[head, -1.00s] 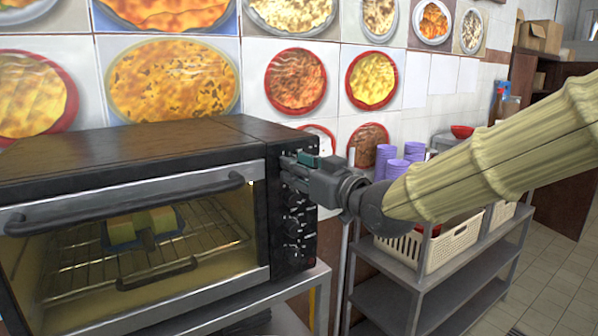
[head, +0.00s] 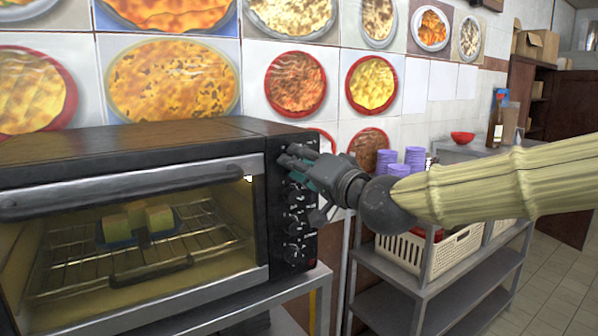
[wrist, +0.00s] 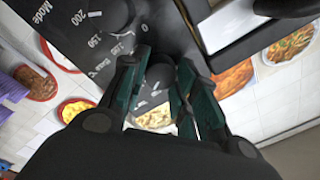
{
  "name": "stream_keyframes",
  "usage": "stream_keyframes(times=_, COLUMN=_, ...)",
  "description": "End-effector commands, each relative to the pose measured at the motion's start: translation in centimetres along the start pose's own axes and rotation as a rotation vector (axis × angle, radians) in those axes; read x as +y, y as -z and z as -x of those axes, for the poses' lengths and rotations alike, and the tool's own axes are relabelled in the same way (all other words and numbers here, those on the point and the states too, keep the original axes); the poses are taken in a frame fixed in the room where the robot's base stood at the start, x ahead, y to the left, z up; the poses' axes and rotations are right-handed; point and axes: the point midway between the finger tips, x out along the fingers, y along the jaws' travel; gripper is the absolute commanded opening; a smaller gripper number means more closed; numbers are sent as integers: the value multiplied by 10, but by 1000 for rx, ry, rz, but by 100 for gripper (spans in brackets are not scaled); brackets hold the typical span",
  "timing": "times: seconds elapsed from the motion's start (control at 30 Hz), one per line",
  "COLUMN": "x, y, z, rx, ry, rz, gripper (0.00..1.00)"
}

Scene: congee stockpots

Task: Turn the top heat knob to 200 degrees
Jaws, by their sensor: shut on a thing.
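The black toaster oven (head: 130,150) has a column of knobs on its right-hand panel (head: 270,210). My gripper (head: 292,162) is at the top of this panel, shut on the top heat knob, which its fingers hide in the head view. In the wrist view, the dark knob (wrist: 160,74) sits between the green-padded fingers of my gripper (wrist: 160,88). White dial marks, including 150 and 200, show up and to the left of the knob. I cannot tell where the knob's pointer stands. Lower knobs (head: 293,254) show below my gripper.
The oven door is closed, with a long dark handle (head: 130,188) across its top. Yellow blocks on a blue tray (head: 120,242) sit on the rack inside. A grey metal shelf (head: 470,285) with a cream basket (head: 455,250) and purple cups stands to the right.

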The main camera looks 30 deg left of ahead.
Motion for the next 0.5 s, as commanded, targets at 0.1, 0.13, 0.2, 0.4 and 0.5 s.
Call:
stream_keyframes(times=0.1, x=2, y=0, z=0, rx=10, ry=0, rz=-113, gripper=6)
stream_keyframes(times=0.13, x=3, y=0, z=0, rx=12, ry=0, rz=-141, gripper=6)
stream_keyframes(times=0.2, x=2, y=0, z=0, rx=15, ry=0, rz=-207, gripper=6)
stream_keyframes(times=0.4, x=2, y=0, z=0, rx=26, ry=-2, rz=-396, gripper=6)
stream_keyframes(times=0.5, x=3, y=0, z=0, rx=31, ry=-4, rz=-493, gripper=6)
